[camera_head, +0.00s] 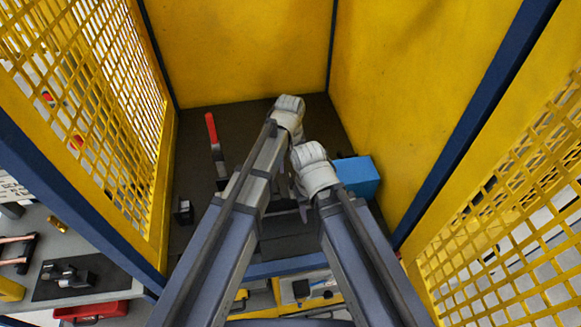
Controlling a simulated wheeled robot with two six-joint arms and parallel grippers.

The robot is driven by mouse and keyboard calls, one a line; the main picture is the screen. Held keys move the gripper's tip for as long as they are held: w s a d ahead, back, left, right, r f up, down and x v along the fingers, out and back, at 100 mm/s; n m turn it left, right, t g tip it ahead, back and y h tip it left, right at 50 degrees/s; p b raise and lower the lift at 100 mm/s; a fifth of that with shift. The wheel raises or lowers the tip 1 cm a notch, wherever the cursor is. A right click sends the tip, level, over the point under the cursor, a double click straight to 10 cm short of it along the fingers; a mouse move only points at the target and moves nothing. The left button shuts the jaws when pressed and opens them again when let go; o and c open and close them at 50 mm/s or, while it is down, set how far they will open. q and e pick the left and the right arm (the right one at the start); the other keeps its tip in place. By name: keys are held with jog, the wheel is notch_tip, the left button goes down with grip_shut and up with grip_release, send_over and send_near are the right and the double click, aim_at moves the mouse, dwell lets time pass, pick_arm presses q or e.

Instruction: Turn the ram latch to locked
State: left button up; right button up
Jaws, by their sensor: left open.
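A lever with a red handle (211,128) and a grey shaft stands on the dark floor of the yellow enclosure, left of my arms. I cannot tell for sure whether it is the ram latch; no other latch shows clearly. My left gripper (301,206) shows only in small part, low between my two arms, apart from the red-handled lever. It is open, and I see nothing between its fingers. My right gripper is hidden behind my right arm. My arms cover the middle of the enclosure floor and whatever stands there.
A blue box (358,176) stands right of my arms. A small dark block (183,212) sits at the floor's left. Yellow walls (235,50) and mesh panels (100,90) close in the sides. A red case (92,312) and tools lie outside, lower left.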

aim_at(291, 178)
pick_arm(q)
jog(key=shift+w+r, duration=0.25)
jog(key=shift+w, duration=0.1)
jog(key=shift+s+d+f+b, duration=0.1)
jog(key=shift+d+f+b, duration=0.05)
jog(key=shift+f+b, duration=0.75)
notch_tip(291, 178, down, 6)
jog(key=b, duration=0.6)
jog(key=shift+f, duration=0.15)
jog(key=shift+c, duration=0.2)
grip_shut()
